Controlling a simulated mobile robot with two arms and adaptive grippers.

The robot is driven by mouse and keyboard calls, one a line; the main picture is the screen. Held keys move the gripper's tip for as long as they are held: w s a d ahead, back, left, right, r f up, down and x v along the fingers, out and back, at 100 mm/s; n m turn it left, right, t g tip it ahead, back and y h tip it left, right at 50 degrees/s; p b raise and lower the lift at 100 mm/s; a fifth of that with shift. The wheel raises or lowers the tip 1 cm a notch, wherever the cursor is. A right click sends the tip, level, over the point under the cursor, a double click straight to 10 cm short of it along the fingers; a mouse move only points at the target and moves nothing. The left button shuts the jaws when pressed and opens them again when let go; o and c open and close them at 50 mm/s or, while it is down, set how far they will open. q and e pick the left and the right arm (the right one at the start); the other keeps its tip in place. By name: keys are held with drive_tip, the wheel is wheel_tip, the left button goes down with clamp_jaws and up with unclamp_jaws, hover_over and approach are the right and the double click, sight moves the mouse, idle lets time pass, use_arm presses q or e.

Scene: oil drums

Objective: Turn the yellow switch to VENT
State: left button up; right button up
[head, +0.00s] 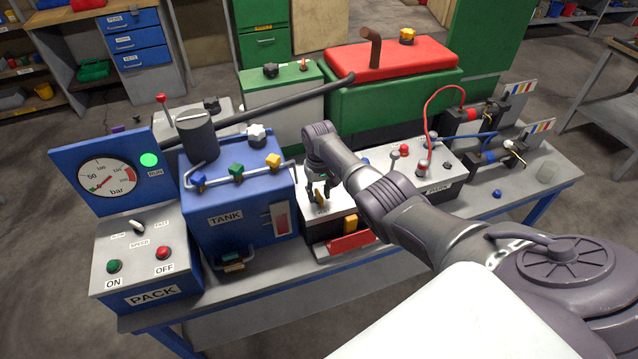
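My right gripper (319,192) reaches in from the right and points down over a small box (345,203) with a light top, in the middle of the bench. A small yellow switch (320,198) shows between its two fingertips. The fingers stand on either side of the switch. I cannot tell whether they touch it. The gripper and arm hide part of the box top, and the switch's lettering and setting are too small to read. My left gripper is not in view.
Left of the box stand the blue TANK unit (226,217) with small knobs and the PACK panel (150,294) with a gauge (108,177). A grey pipe (290,105) and a green tank with a red lid (390,58) are behind. The PARK box (437,190) is right.

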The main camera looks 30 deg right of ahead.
sight(319, 194)
wheel_tip(319, 194, up, 12)
idle(0.4)
